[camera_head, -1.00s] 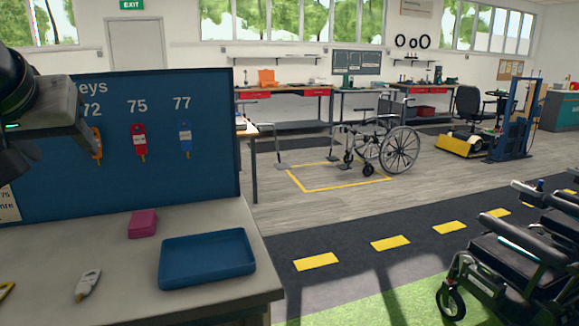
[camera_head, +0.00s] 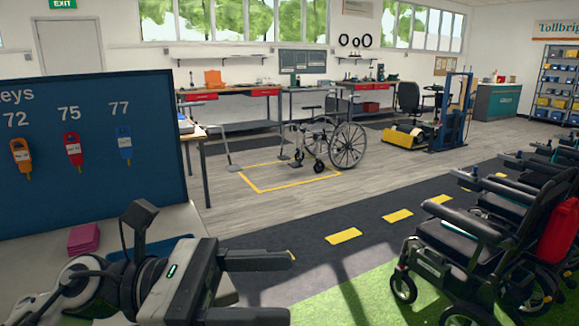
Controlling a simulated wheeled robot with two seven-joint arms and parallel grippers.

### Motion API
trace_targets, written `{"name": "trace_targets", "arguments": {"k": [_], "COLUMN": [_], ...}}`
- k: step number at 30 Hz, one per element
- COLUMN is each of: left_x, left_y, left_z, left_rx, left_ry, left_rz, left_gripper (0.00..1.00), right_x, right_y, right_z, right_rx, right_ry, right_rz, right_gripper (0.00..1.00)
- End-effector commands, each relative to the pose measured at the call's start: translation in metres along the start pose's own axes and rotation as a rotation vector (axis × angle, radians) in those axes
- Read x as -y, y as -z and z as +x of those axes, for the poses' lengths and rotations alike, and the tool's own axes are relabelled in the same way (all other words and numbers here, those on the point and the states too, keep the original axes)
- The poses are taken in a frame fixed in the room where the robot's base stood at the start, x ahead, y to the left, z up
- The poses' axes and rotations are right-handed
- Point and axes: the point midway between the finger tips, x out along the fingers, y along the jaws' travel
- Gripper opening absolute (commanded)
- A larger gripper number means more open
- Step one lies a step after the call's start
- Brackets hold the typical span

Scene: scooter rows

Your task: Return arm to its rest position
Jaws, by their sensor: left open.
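My left arm comes in low from the left, in front of the workbench. My left gripper (camera_head: 283,288) is at the bottom middle, pointing right. Its two fingers are apart with nothing between them. It is clear of the blue key board (camera_head: 95,190). On the board hang an orange key tag (camera_head: 21,158) under 72, a red one (camera_head: 73,150) under 75 and a blue one (camera_head: 124,145) under 77. My right gripper is not in view.
The bench (camera_head: 185,222) holds a pink block (camera_head: 83,239) and a blue tray (camera_head: 150,247), mostly hidden behind my arm. Powered wheelchairs (camera_head: 480,230) stand at right. A manual wheelchair (camera_head: 330,145) stands by a yellow floor outline. The dark lane (camera_head: 300,238) is open.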

Motion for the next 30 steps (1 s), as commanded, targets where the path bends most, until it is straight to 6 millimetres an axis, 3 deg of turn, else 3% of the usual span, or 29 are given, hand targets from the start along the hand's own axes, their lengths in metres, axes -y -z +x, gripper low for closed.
{"name": "trace_targets", "arguments": {"k": [1,5,8,9,13,15,18,19,24,30], "left_x": [-0.007,-0.042,-0.063,-0.066,-0.049,-0.027,0.010,0.021,0.068,0.080], "left_y": [0.002,0.024,0.077,0.105,0.195,0.240,0.292,0.305,0.347,0.357], "left_z": [0.000,-0.024,-0.058,-0.073,-0.110,-0.123,-0.136,-0.138,-0.143,-0.143], "left_rx": [0.161,0.559,0.873,0.999,1.362,1.545,1.780,-1.781,-1.663,-1.633], "left_ry": [-0.065,-0.247,-0.394,-0.456,-0.627,-0.714,-0.824,0.824,0.769,0.753], "left_rz": [-0.242,-0.862,-1.344,-1.527,-1.999,-2.200,-2.418,2.385,2.098,2.024], "left_gripper": [0.57,0.57,0.57,0.57,0.57,0.57,0.57,0.57,0.57,0.57], "right_x": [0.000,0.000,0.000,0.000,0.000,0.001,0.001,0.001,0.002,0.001], "right_y": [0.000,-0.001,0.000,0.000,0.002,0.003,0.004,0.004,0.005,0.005], "right_z": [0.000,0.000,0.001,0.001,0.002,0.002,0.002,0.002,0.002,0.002], "right_rx": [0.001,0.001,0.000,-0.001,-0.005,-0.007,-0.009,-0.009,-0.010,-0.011], "right_ry": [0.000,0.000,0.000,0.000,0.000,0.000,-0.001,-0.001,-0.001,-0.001], "right_rz": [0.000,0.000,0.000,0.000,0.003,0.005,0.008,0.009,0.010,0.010], "right_gripper": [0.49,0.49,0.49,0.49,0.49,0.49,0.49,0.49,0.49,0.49]}}
